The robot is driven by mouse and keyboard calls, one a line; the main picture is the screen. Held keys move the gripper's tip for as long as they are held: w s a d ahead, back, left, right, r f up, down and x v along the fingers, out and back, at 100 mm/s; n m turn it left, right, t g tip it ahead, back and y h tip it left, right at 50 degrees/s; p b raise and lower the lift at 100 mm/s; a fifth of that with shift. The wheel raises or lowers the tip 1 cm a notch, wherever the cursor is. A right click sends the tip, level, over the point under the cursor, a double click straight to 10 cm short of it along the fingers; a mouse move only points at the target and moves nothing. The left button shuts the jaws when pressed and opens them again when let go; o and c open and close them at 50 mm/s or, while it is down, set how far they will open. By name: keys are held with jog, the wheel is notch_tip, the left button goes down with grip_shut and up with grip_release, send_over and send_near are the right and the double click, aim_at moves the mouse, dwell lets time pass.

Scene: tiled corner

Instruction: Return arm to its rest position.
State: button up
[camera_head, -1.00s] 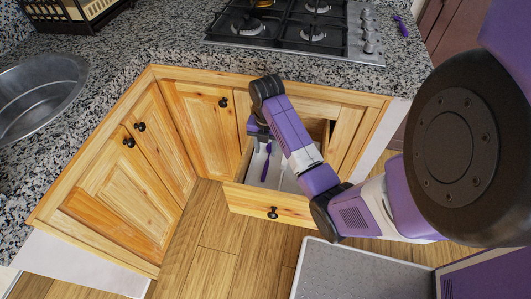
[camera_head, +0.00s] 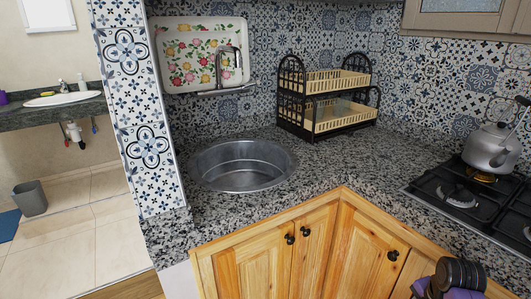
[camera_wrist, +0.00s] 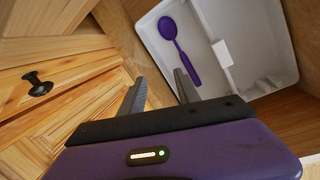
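My gripper (camera_wrist: 160,78) shows in the wrist view with its two grey fingers apart and nothing between them. It hangs above and beside an open drawer. A purple spoon (camera_wrist: 181,44) lies in a white tray (camera_wrist: 222,82) in that drawer, beyond my fingertips and not touching them. In the head view only a dark and purple part of my arm (camera_head: 455,277) shows at the lower right. My gripper and the drawer are out of that view.
Wooden cabinets (camera_head: 262,268) with dark knobs stand below the granite counter (camera_head: 330,165). The counter bears a round sink (camera_head: 243,168), a dish rack (camera_head: 330,100), and a gas hob (camera_head: 450,195) with a kettle (camera_head: 491,148). Open tiled floor (camera_head: 70,245) lies at the left.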

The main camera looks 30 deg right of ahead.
jog(key=w+d+r+m+t+h, duration=0.2)
jog(key=w+m, duration=0.1)
jog(key=w+r+m, duration=0.1)
jog(key=shift+w+d+r+m+t+h, duration=0.15)
jog(key=shift+d+r+m+t+h, duration=0.1)
jog(key=shift+d+m+t+h, duration=0.15)
jog(key=w+a+r+m+t+h+p, duration=0.1)
jog(key=w+a+r+m+t+h, duration=0.1)
jog(key=a+r+m+t, duration=0.5)
jog(key=w+a+r+m+h+p, duration=0.15)
jog(key=a+m, duration=0.25)
jog(key=a, duration=0.6)
jog(key=s+a+r+t+y, duration=0.1)
jog(key=s+a+r+y, duration=0.1)
jog(key=s+a, duration=0.5)
jog(key=s+a+r+t+y+p, duration=0.1)
jog(key=s+a+r+y, duration=0.2)
jog(key=s+a+r, duration=0.2)
jog(key=s+a+r+n+t+y, duration=0.1)
jog(key=s+a+r+y, duration=0.2)
jog(key=s+a, duration=0.8)
jog(key=shift+s+a+r+p, duration=0.15)
jog(key=shift+s+r+p, duration=0.05)
jog(key=shift+r+p, duration=0.2)
